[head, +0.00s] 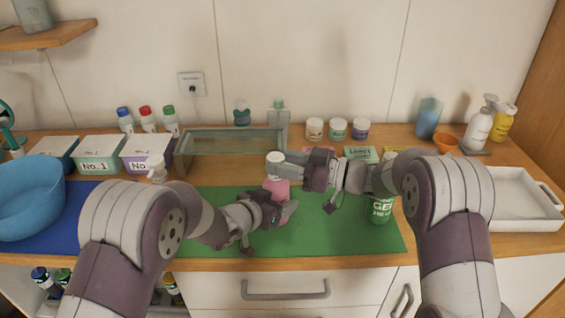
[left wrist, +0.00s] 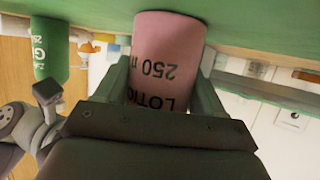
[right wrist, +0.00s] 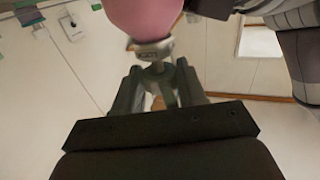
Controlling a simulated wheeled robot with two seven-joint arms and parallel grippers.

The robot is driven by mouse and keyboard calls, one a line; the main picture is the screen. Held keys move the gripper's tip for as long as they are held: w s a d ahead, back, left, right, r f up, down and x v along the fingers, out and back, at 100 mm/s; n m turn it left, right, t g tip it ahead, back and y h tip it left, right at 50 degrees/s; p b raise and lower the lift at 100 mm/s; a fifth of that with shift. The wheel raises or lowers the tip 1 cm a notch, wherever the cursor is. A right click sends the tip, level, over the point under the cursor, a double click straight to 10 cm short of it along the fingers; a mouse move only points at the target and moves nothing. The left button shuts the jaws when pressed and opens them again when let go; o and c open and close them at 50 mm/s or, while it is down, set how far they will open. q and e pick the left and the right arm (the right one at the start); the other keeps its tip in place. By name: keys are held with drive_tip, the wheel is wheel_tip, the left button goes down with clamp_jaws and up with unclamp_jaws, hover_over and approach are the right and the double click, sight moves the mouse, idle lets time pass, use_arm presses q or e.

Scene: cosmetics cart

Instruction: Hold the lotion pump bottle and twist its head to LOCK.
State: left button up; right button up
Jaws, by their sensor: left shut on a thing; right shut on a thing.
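The pink lotion pump bottle (head: 280,187) stands on the green mat (head: 335,237), partly covered by my grippers. My left gripper (head: 284,208) is shut around its body; the left wrist view shows the pink body (left wrist: 165,65) with "LOTION 250" lettering between the fingers. My right gripper (head: 290,165) is at the bottle's top. In the right wrist view, its fingers (right wrist: 155,90) are shut on the pump head (right wrist: 157,72), below a pale collar (right wrist: 152,50) with faint marks I cannot read. The head's lock position cannot be told.
A green bottle (head: 381,208) stands right of the pink one, by my right arm. A blue basin (head: 30,200) is at the left, a white tray (head: 525,200) at the right. A glass box (head: 230,150) and several small jars (head: 338,129) stand behind.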

sight(283, 158)
idle(0.4)
drive_tip(key=o, duration=1.1)
drive_tip(key=shift+r, duration=0.1)
wheel_tip(283, 158, up, 10)
drive_tip(key=shift+f, duration=0.1)
